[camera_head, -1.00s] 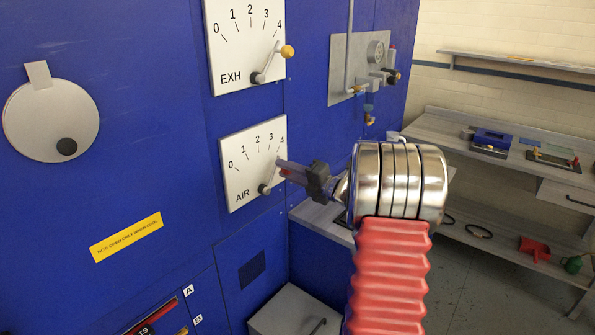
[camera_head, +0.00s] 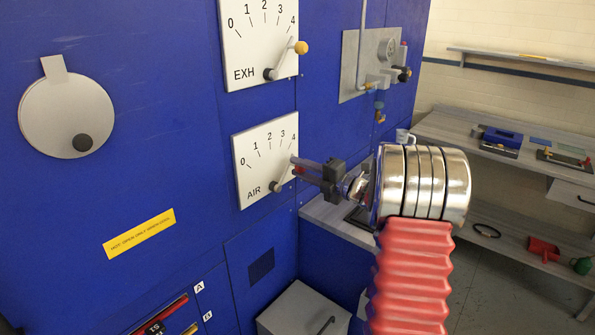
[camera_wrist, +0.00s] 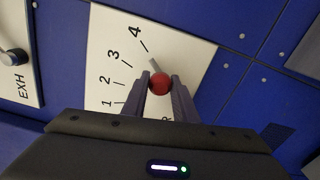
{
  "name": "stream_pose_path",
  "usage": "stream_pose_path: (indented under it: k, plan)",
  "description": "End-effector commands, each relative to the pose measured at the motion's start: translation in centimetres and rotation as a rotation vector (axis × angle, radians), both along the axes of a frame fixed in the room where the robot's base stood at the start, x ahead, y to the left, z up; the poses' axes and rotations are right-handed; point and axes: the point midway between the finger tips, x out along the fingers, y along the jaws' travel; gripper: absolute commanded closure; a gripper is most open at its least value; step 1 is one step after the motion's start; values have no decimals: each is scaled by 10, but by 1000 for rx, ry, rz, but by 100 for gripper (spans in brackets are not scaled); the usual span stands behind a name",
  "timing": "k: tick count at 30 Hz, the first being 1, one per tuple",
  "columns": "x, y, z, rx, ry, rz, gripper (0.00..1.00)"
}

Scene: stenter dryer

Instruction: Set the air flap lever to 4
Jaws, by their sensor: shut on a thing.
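The AIR dial plate (camera_head: 250,170) is white, marked 0 to 4, and sits low on the blue machine wall. Its lever turns on a grey pivot (camera_head: 275,186) and slants up and right, toward the 4 end of the scale. The exact reading is unclear because my fingers cover part of the lever. My gripper (camera_head: 296,166) comes in from the right, shut on the lever's red knob. In the wrist view the red knob (camera_wrist: 160,84) sits between my two fingertips (camera_wrist: 160,82), with a short grey piece of lever beyond it, near the 3 and 4 marks.
The EXH plate (camera_head: 258,40) is above, its yellow-knobbed lever (camera_head: 301,47) near 4. A gauge panel (camera_head: 372,65) is on the wall to the right. A grey box (camera_head: 300,310) stands below. A grey workbench (camera_head: 450,135) stands at the right.

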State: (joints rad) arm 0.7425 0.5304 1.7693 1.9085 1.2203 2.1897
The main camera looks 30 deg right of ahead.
Motion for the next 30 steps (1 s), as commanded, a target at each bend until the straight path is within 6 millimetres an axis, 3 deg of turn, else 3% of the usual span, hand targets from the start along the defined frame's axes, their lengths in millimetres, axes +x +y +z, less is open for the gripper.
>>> stream_pose_path:
  k: [1,2,9,20,30]
  plan:
    - [-3,-4,-7,5,13,-9,100]
    - [-3,-4,-7,5,14,-9,73]
    - [-2,-2,-5,3,10,-5,56]
    - [-4,-2,-3,1,5,-3,56]
    - [-45,-16,-3,2,6,-4,56]
